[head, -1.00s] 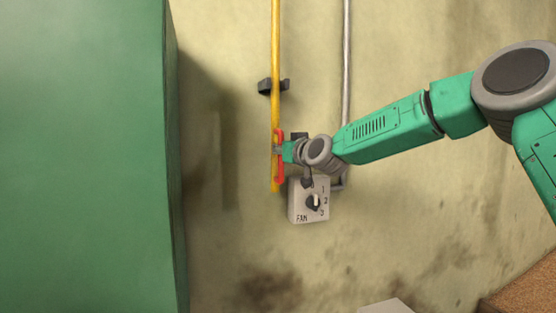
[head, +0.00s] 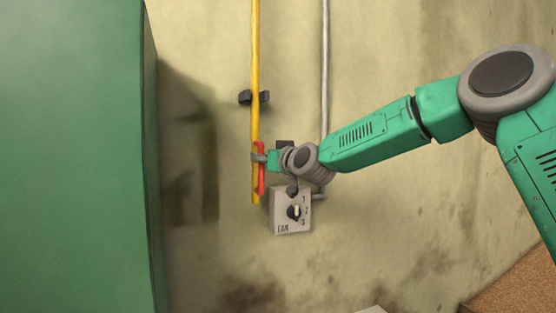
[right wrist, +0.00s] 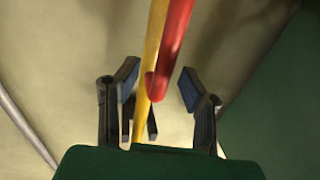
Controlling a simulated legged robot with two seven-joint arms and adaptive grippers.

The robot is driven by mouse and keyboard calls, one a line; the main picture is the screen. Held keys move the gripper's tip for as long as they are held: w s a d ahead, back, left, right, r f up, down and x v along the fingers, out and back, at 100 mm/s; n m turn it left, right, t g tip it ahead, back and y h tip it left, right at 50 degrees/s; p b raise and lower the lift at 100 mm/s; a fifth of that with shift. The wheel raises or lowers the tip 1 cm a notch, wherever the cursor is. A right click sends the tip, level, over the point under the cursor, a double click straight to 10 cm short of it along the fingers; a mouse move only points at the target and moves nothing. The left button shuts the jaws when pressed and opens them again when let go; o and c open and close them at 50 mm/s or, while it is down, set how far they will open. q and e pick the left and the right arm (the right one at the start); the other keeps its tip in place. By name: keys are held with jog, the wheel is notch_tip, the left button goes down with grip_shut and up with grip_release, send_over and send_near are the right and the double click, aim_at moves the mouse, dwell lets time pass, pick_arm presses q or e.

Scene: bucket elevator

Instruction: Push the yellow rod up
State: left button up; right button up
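The yellow rod (head: 255,60) runs vertically along the wall, with a red handle (head: 261,175) near its lower end. My right gripper (head: 259,157) is at the red handle. In the right wrist view, the fingers of the right gripper (right wrist: 158,88) are apart. The yellow rod (right wrist: 153,50) and the red handle (right wrist: 171,50) show between them, with visible gaps at the sides. Contact cannot be made out. My left gripper is not in view.
A dark bracket (head: 254,97) surrounds the rod above the gripper. A fan switch box (head: 283,222) is mounted just below the right wrist. A grey pipe (head: 324,70) runs down the wall to the right. A large green cabinet (head: 75,160) stands at left.

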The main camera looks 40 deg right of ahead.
jog(key=s, duration=1.1)
jog(key=shift+r, duration=0.25)
jog(key=shift+w, duration=0.1)
